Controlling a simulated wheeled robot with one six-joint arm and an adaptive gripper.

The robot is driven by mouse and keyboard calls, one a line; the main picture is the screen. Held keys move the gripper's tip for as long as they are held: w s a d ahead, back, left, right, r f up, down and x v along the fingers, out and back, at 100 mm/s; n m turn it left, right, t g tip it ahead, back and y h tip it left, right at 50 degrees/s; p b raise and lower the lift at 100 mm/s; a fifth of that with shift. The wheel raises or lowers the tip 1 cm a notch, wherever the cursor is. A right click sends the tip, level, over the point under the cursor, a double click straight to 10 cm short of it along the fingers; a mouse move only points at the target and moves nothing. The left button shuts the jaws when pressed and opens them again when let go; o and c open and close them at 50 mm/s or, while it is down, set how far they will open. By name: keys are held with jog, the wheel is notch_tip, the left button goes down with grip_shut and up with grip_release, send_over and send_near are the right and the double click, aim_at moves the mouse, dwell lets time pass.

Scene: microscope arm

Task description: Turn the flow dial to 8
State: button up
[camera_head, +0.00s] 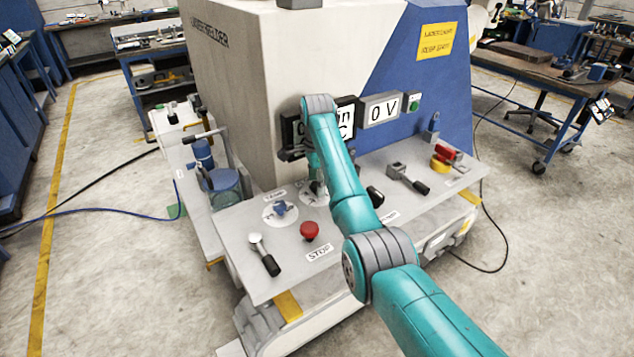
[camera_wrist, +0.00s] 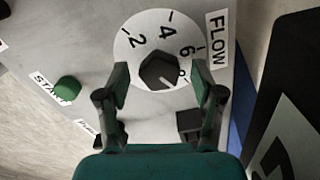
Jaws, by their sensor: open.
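In the wrist view the flow dial is a white disc (camera_wrist: 140,24) with the numbers 2, 4, 6 and 8 and a dark faceted knob (camera_wrist: 158,70) at its middle. A FLOW label (camera_wrist: 217,40) is beside it. A pale mark on the knob points toward the lower right, close to the 8; I cannot tell whether it lines up exactly. My gripper (camera_wrist: 160,76) is open, one finger on each side of the knob, with visible gaps. In the head view my arm hides most of the dial and its knob.
A green START button (camera_wrist: 67,89) is left of the dial in the wrist view. The head view shows a red STOP button (camera_head: 310,231), a blue knob (camera_head: 280,208), a black-handled lever (camera_head: 265,255) and a 0 V display (camera_head: 382,109) on the machine.

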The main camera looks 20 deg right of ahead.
jog(key=shift+r, duration=3.7)
jog(key=shift+s, duration=0.1)
